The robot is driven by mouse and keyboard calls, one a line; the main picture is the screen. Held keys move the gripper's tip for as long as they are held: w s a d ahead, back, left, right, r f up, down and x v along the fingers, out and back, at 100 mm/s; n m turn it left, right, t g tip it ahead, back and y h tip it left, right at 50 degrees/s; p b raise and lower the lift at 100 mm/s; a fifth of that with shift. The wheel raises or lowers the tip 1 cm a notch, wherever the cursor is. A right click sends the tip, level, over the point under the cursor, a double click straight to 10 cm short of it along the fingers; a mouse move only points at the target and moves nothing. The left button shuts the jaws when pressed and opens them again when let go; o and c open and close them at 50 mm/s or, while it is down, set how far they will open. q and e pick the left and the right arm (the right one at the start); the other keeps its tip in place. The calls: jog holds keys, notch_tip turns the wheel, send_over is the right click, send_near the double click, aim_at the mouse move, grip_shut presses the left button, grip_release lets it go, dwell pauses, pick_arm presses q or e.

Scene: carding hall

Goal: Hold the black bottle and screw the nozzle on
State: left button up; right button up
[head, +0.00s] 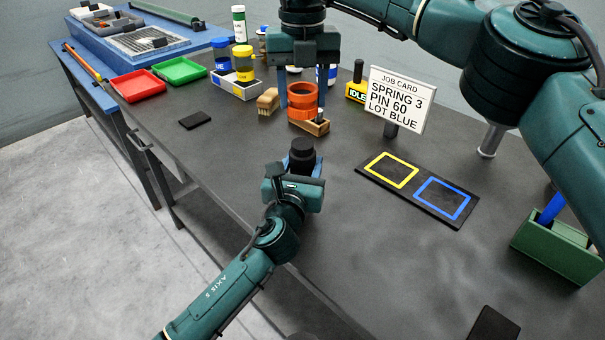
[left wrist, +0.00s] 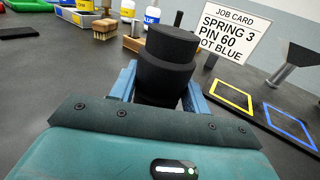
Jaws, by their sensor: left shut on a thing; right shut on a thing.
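The black bottle (head: 302,150) stands upright between the fingers of my left gripper (head: 303,162), which is shut on it above the table. In the left wrist view the bottle (left wrist: 165,62) has a broad stepped body, and a thin black post shows above it; I cannot tell whether that post belongs to the bottle. My right gripper (head: 302,100) points down beyond the bottle, its blue fingers on both sides of an orange round part (head: 303,113). It is shut on that part. I cannot tell whether the part is the nozzle. The two are apart in the picture.
A job card (head: 402,98) stands right of the bottle, near a dark mat (head: 407,190) with yellow and blue outlines. A brush (head: 267,101), red tray (head: 137,86) and green tray (head: 180,71) lie left. A green box (head: 555,246) is at right.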

send_over(303, 143)
jog(key=shift+f, duration=2.5)
jog(key=shift+f, duration=0.1)
jog(key=shift+f, duration=0.8)
jog(key=shift+f, duration=0.55)
